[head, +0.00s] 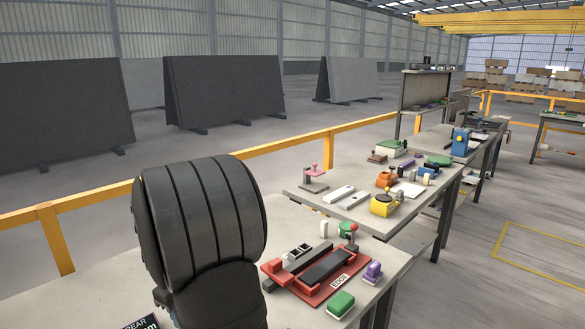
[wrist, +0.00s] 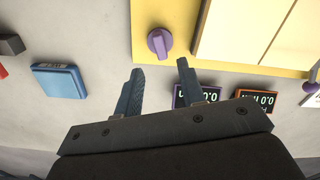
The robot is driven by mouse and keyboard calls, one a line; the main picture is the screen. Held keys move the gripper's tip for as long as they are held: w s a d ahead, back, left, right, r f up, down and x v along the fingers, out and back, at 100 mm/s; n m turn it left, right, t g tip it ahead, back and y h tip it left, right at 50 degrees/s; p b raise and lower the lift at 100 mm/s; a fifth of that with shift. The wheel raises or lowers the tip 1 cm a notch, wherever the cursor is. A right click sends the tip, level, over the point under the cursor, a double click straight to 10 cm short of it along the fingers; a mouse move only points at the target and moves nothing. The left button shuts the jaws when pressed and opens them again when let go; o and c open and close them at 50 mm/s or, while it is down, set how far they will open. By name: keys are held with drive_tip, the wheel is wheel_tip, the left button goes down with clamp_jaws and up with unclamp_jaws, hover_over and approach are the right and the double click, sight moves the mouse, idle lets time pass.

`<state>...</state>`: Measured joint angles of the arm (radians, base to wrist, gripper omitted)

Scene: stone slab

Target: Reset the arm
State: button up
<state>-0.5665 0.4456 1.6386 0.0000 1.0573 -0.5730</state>
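My gripper (wrist: 160,85) shows in the wrist view with its two blue-grey fingers spread apart. Nothing is between the fingertips. Beyond them lies a yellow plate with a purple knob (wrist: 160,43) on it, in line with the gap between the fingers. I cannot tell how far the fingers are from it, but no contact shows. In the head view my black arm part (head: 205,225) stands in front of the near bench, and the gripper itself is not visible there.
In the wrist view a blue block (wrist: 59,81) lies left and small displays (wrist: 256,100) lie right. In the head view a red fixture (head: 300,287), a green block (head: 341,304) and a purple piece (head: 372,272) sit on the near bench (head: 398,262). A yellow rail (head: 300,143) runs behind.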

wheel_tip(320, 180, down, 7)
drive_tip(key=shift+r, duration=0.1)
drive_tip(key=shift+r, duration=0.1)
idle(0.4)
wheel_tip(320, 180, up, 17)
wheel_tip(320, 180, down, 17)
drive_tip(key=shift+f, duration=0.15)
drive_tip(key=m, duration=0.4)
drive_tip(key=shift+m, duration=0.3)
drive_tip(key=m, duration=0.5)
drive_tip(key=shift+r, duration=2.15)
